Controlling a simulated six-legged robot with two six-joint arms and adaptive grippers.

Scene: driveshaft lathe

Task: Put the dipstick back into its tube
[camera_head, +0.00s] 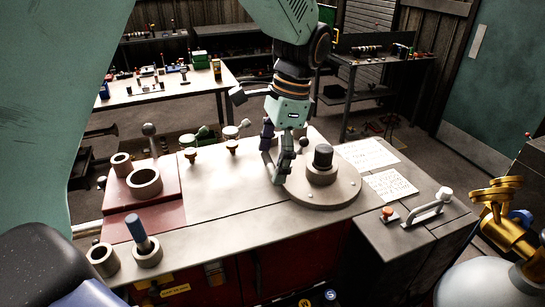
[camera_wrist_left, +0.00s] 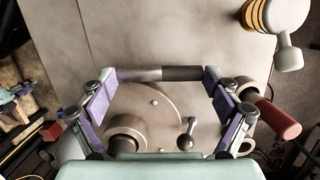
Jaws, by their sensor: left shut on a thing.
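My left gripper (camera_head: 285,160) comes down from above, over the round plate on the worktop. In the left wrist view a short rod (camera_wrist_left: 180,73), grey on one half and dark on the other, spans between its two fingertips (camera_wrist_left: 160,75). I take this rod for the dipstick; in the head view it is hard to make out. Two open grey tubes stand at the front left: one is empty (camera_head: 103,260), the other (camera_head: 147,256) holds a blue-topped rod (camera_head: 137,232). Which tube is the dipstick's own I cannot tell. My right gripper is not in view.
The round plate (camera_head: 330,193) carries a dark-capped cylinder (camera_head: 322,156) beside my left gripper. A red block (camera_head: 165,190) with grey rings stands left. White sheets (camera_head: 390,184) and a grey handle (camera_head: 425,212) are at right. The worktop's middle (camera_head: 225,200) is clear.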

